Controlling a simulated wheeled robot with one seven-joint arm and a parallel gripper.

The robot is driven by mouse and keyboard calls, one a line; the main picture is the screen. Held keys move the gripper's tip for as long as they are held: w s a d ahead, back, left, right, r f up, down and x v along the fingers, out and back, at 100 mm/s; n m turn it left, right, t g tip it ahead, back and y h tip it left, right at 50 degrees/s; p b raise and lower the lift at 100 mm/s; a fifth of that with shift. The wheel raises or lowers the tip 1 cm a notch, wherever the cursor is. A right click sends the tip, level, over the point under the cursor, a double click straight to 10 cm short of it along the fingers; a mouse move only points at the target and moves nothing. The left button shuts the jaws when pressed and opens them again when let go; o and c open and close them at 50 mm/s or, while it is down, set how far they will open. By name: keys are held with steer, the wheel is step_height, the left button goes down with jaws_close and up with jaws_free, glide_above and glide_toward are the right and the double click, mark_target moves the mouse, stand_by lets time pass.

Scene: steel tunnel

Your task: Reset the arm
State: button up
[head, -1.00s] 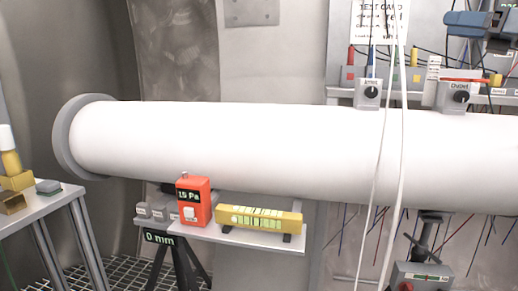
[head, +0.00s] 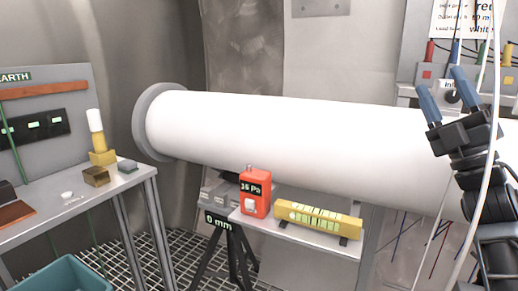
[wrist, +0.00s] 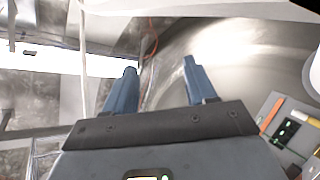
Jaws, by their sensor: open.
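My gripper (head: 443,92) is at the right of the head view, in front of the white pipe's right part, with its two blue fingers pointing up. The fingers are apart with nothing between them. In the wrist view my gripper (wrist: 162,80) also shows open and empty, with a curved metal wall beyond the fingers. The long white pipe (head: 290,135) with a grey flange (head: 143,128) at its left end crosses the head view.
An orange gauge (head: 255,192) reading 16 Pa and a yellow level (head: 318,219) sit on a small shelf below the pipe. A grey bench (head: 120,188) stands at left, a teal bin (head: 70,278) in front. White cables (head: 495,60) hang beside my gripper.

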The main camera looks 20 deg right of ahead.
steer(key=s+a+f+m+g+h+p, duration=0.1)
steer(key=s+a+f+m+g+h, duration=0.3)
steer(key=a+f+m, duration=0.6)
steer(key=s+a+f+m+g+h+p, duration=0.1)
steer(key=s+a+f+m+g+h, duration=0.2)
steer(key=a+f+m+h, duration=0.5)
steer(key=s+a+f+g+y+p, duration=0.1)
steer(key=s+a+f+g+y, duration=0.1)
steer(key=s, duration=0.6)
steer(key=s+a+f+g+y, duration=0.2)
steer(key=s+a+f+y, duration=0.2)
steer(key=s, duration=0.4)
steer(key=s+a+f+g+y+p, duration=0.1)
steer(key=s+a+f+g+y, duration=0.2)
steer(key=s, duration=0.5)
step_height(320, 180, down, 2)
steer(key=shift+a+f+m+y+p, duration=0.15)
steer(key=shift+a+m+y+p, duration=0.2)
steer(key=shift+a+y, duration=0.2)
